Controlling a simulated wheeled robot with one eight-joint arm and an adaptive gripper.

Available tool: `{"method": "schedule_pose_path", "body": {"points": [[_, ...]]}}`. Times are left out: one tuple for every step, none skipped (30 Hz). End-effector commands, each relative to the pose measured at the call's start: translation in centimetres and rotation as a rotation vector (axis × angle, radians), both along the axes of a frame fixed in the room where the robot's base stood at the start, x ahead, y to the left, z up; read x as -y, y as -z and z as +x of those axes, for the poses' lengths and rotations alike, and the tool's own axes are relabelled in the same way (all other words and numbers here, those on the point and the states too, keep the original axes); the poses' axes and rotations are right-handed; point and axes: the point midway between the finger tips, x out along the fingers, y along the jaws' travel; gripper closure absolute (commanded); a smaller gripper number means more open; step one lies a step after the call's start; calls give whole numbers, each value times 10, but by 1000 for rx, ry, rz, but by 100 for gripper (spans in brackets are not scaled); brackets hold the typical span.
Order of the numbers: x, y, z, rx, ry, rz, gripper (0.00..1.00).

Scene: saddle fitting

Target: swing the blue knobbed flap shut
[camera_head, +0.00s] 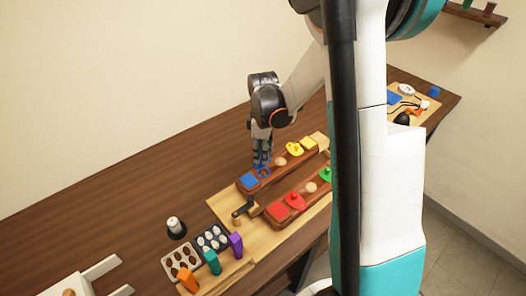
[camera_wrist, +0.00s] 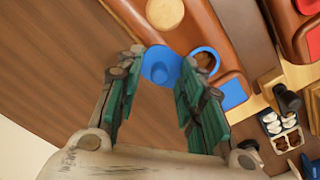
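The blue knobbed flap (camera_wrist: 160,66) shows in the wrist view, swung out beside a blue ring (camera_wrist: 205,60) at the edge of a brown bar. Whether the pads touch the knob cannot be told. In the head view my gripper (camera_head: 262,162) hides most of the flap.
On the same bar are a pale round disc (camera_head: 280,161) and a yellow knobbed piece (camera_head: 294,149). A second bar in front carries red (camera_head: 295,203) and green (camera_head: 325,175) pieces. A black handle (camera_head: 243,208) lies near the bar ends. Bare table lies behind.

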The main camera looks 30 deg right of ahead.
Motion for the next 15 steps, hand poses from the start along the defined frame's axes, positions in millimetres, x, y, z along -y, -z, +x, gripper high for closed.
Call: {"method": "schedule_pose_path", "body": {"points": [[0,0,0,0,0,0,78],[0,0,0,0,0,0,85],[0,0,0,0,0,0,94],[0,0,0,0,0,0,100],[0,0,0,0,0,0,100],[0,0,0,0,0,0,100],[0,0,0,0,0,0,100],[0,0,0,0,0,0,100],[0,0,0,0,0,0,100],[0,0,0,0,1,0,100],[0,0,0,0,2,0,100],[0,0,0,0,5,0,100],[0,0,0,0,8,0,100],[0,0,0,0,12,0,100],[0,0,-1,0,21,0,100]]}}
